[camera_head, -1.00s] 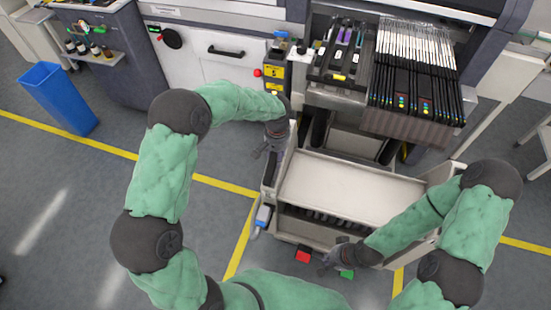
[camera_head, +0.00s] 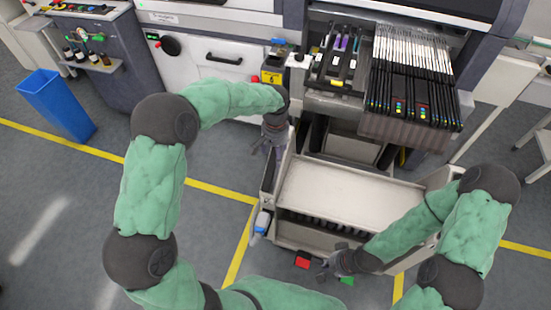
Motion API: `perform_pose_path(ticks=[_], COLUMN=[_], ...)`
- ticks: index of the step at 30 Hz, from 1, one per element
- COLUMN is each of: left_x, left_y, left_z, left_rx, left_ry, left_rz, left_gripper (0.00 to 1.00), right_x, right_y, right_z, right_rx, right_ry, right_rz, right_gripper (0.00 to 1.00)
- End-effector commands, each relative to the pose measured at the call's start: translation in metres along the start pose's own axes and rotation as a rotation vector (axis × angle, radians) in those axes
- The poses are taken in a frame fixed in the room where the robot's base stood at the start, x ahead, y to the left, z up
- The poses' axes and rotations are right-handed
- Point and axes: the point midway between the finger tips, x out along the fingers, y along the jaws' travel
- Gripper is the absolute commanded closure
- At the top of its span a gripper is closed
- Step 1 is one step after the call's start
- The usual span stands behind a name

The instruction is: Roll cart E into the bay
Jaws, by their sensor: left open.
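The cart (camera_head: 345,198), a pale trolley with a flat tray top, stands in front of the machine, between the yellow floor lines; I cannot read a letter on it. A red pedal (camera_head: 302,262) and a green pedal (camera_head: 347,280) show at its near foot. My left gripper (camera_head: 268,148) is open at the cart's far left corner, just outside its left side; I cannot tell whether it touches. My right gripper (camera_head: 328,268) is at the cart's near edge, above the pedals; its fingers are small and dark, and their opening is unclear.
The machine's feeder bank (camera_head: 410,85) with several black feeders overhangs the cart's far end. A blue bin (camera_head: 57,104) stands at the left. Yellow lines (camera_head: 240,245) mark the floor.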

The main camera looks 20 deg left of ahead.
Motion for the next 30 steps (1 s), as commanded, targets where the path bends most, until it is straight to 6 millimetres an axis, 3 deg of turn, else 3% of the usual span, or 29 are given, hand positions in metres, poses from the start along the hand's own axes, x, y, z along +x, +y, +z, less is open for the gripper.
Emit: perform_pose_path(ticks=[6, 12, 30], left_x=[-0.041, -0.061, -0.065], left_y=[0.0, 0.0, 0.0], left_z=[-0.001, -0.002, -0.001], left_rx=[-0.001, 0.001, 0.0], left_ry=[0.004, 0.004, 0.002], left_rz=[0.0, 0.0, 0.0], left_gripper=[0.3, 0.3, 0.3], right_x=[0.0, 0.0, 0.0], right_y=[0.0, 0.0, 0.0], right_z=[0.0, 0.0, 0.0], right_rx=[0.0, 0.0, 0.0], right_ry=[0.0, 0.0, 0.0], right_rz=[0.0, 0.0, 0.0], right_gripper=[1.0, 1.0, 1.0])
